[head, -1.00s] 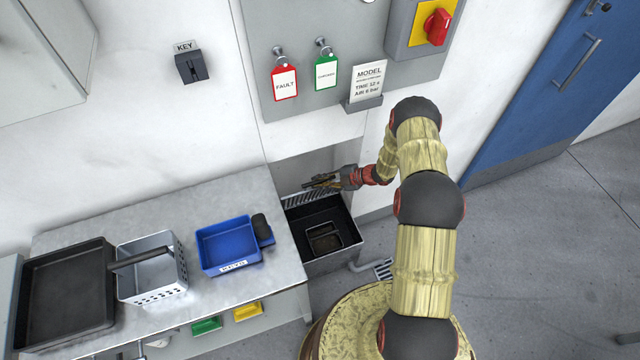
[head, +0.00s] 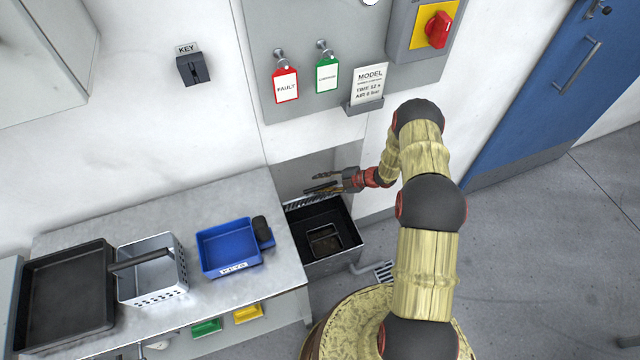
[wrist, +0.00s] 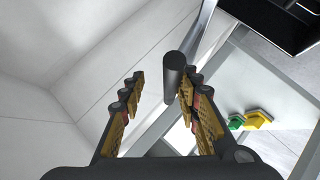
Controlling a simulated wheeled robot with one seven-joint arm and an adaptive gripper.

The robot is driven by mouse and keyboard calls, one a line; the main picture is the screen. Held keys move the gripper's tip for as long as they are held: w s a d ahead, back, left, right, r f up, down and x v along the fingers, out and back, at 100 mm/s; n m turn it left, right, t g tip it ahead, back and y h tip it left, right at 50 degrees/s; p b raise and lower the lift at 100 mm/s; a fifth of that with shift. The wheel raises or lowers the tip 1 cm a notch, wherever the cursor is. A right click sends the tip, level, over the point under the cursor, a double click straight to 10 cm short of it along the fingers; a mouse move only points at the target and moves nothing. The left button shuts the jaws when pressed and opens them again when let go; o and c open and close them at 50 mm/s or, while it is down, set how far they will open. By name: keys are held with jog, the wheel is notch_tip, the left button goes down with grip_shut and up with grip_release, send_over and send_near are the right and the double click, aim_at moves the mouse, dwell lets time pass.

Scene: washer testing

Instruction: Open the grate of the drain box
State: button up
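The drain box (head: 347,254) is a black open-topped box on the floor right of the bench, with a dark square recess in its bottom. Its slatted grate (head: 305,201) shows as a striped strip along the back edge, standing raised and leaving the box uncovered. My gripper (head: 312,182) is just above the grate's back edge, fingers spread. In the wrist view my gripper (wrist: 160,82) is open, with a dark cylindrical bar (wrist: 174,72) near the right finger; I cannot tell whether they touch or whether it belongs to the grate.
The metal bench (head: 200,205) stands left of the box, holding a blue tray (head: 228,246), a perforated metal basket (head: 150,285) and a black tray (head: 65,300). The wall panel (head: 300,110) hangs above. Open floor is at right.

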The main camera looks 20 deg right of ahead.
jog(key=v, duration=1.1)
jog(key=shift+d, duration=0.2)
jog(key=shift+s+r, duration=0.1)
